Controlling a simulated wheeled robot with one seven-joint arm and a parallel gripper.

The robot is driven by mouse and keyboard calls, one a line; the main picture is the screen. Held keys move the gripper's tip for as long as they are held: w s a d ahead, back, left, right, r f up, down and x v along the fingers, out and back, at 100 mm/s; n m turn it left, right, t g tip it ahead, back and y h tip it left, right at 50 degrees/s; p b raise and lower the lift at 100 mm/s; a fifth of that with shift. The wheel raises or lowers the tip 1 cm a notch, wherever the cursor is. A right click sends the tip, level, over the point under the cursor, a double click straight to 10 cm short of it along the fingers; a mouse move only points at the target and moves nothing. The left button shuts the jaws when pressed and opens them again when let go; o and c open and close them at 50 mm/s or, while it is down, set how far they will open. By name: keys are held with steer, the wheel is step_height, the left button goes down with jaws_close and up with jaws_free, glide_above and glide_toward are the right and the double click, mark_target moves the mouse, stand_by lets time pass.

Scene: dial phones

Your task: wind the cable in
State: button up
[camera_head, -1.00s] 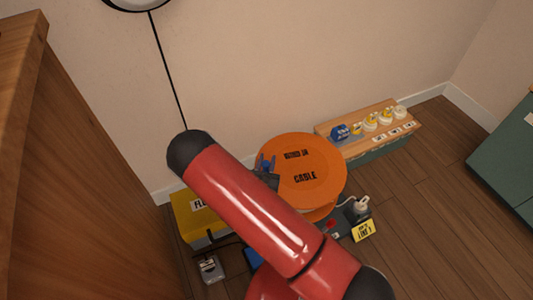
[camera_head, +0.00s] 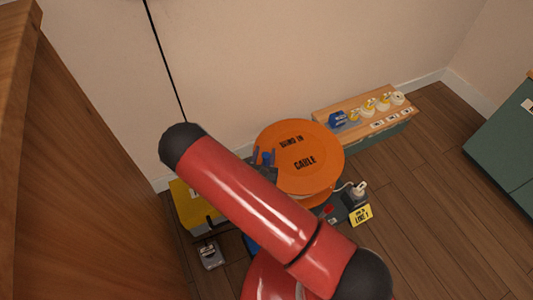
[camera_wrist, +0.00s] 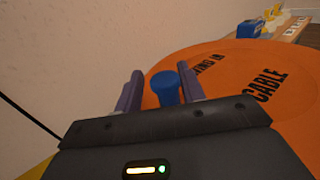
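The orange cable drum (camera_head: 325,150) stands near the wall in the head view, its top lettered with "CABLE" and a line ending in "IN". It fills the right of the wrist view (camera_wrist: 235,85). A blue upright crank knob (camera_wrist: 165,88) stands at the drum's near left edge. My gripper (camera_wrist: 161,72) has its two purple fingers on either side of the knob. A gap shows between the left finger and the knob; the right finger looks close to it, and contact is unclear. In the head view my gripper (camera_head: 265,158) is partly hidden behind my red arm.
A wooden-topped box (camera_head: 355,115) with a blue item and several yellow-white knobs stands behind the drum. A grey box with a yellow label (camera_head: 360,215) sits at its front right. A yellow box (camera_head: 188,208) is at left. A tall wooden cabinet (camera_head: 90,180) edges the left.

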steer(key=shift+o, duration=0.3)
steer(key=v, duration=0.8)
steer(key=shift+w, duration=0.1)
